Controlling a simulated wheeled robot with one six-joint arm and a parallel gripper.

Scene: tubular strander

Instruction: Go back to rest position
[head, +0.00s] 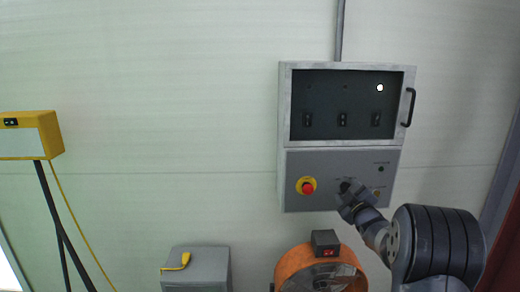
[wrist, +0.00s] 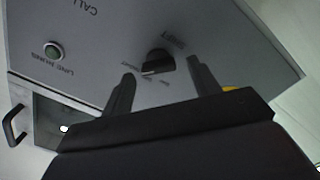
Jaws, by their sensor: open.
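My gripper (head: 352,192) is in front of the lower grey control panel (head: 325,165) on the wall. In the wrist view, upside down, its two dark fingers (wrist: 161,72) stand apart with nothing held between them. A black rotary knob (wrist: 157,62) shows between and beyond the fingertips, with the word SHIFT beside it. I cannot tell whether the fingers touch it. My gripper hides most of that knob in the head view. My arm reaches in from the lower right.
A red emergency stop (head: 308,186) sits left of my gripper. Above is a dark switch box (head: 345,90) with several switches, a lit white lamp (head: 380,87) and a handle (head: 408,107). An orange fan (head: 292,268) and grey box (head: 197,270) stand below. A yellow unit (head: 45,125) is far left.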

